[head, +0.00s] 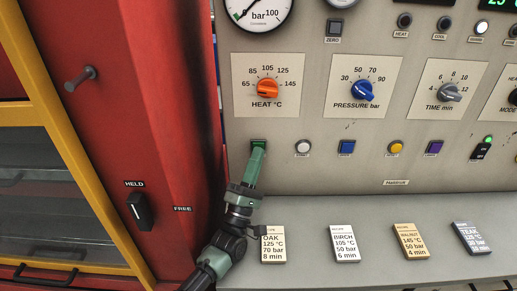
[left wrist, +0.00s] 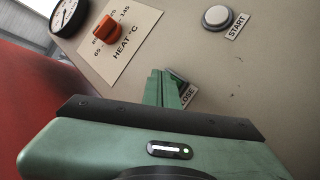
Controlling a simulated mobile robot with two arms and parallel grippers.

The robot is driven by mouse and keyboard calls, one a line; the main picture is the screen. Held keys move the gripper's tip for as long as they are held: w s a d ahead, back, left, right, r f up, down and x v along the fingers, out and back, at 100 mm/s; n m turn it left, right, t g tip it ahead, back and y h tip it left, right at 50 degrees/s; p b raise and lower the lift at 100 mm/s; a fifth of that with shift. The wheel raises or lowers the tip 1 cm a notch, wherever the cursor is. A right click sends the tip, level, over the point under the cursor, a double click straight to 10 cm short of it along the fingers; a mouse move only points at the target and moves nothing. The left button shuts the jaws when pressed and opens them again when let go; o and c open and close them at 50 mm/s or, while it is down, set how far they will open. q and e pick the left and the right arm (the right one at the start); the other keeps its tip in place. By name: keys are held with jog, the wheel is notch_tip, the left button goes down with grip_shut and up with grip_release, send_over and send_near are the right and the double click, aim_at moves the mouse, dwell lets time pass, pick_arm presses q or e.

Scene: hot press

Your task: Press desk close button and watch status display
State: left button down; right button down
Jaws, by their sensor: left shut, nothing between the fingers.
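The green close button (head: 258,143) is on the lower left of the grey control panel, below the orange HEAT dial. My left gripper (head: 256,152) is shut and empty, its green fingertips at the button and covering part of it. In the left wrist view the shut fingers (left wrist: 163,88) reach over the button and partly hide its CLOSE label (left wrist: 188,95). I cannot tell whether the fingers touch or push it. A display with green digits (head: 497,2) is cut off at the top right in the head view. My right gripper is not in view.
A white START button (head: 303,147) sits right of the close button, with blue, yellow and purple buttons further right. The orange HEAT dial (head: 267,89) is above. Several recipe cards, including OAK (head: 273,246), lie on the ledge. A red machine body (head: 150,90) stands close on the left.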

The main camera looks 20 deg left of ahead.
pick_arm(q)
jog(key=shift+w, duration=0.15)
dwell(0.5)
jog(key=shift+s+d, duration=0.15)
jog(key=shift+s, duration=0.6)
jog(key=s, duration=0.1)
jog(key=s+d+p, duration=0.1)
jog(key=s, duration=0.1)
jog(key=s+p, duration=0.1)
jog(key=shift+s+d, duration=0.25)
jog(key=shift+s, duration=0.15)
dwell(0.5)
